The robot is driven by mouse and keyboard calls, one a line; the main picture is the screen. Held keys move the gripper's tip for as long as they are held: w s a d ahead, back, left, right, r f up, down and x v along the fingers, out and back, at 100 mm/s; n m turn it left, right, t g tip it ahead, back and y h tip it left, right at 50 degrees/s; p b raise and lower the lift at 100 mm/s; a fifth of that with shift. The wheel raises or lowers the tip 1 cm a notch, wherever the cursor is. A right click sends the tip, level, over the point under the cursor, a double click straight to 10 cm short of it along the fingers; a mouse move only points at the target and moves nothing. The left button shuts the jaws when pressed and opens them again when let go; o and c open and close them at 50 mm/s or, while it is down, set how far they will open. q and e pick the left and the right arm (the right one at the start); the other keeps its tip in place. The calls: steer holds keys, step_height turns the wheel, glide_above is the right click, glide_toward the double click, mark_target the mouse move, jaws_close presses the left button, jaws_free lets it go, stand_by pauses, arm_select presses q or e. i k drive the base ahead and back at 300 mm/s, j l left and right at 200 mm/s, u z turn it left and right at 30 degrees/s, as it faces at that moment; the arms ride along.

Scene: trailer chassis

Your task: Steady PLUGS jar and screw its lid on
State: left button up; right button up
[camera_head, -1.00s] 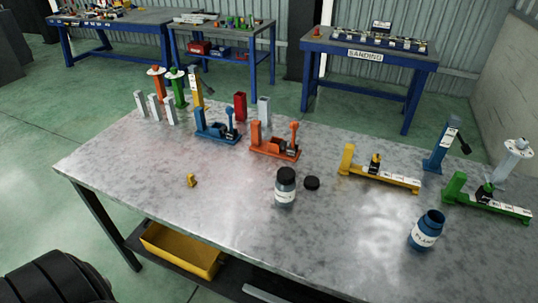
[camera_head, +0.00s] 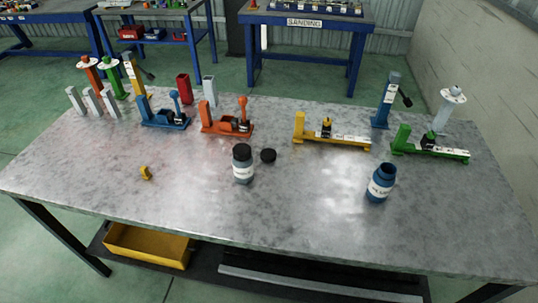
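An open blue jar (camera_head: 381,183) with a white label stands upright at the right front of the metal table (camera_head: 300,210). Its label read like PLUGS a second ago; now the text is too small to read surely. A black lid (camera_head: 268,156) lies flat on the table near the middle. Just left of the lid stands a second, grey-blue jar (camera_head: 243,165) with a black lid on it and a white label. The lid and this jar look apart. Neither of my grippers shows in the view.
Behind the jars stand blue (camera_head: 165,115), orange (camera_head: 228,122), yellow (camera_head: 330,134) and green (camera_head: 430,146) fixtures. A small yellow piece (camera_head: 146,173) lies at the left. A yellow bin (camera_head: 147,245) sits on the lower shelf. The front strip of the tabletop is clear.

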mark_target(380, 186)
steer(key=l+z, duration=0.2)
steer(key=l, duration=1.25)
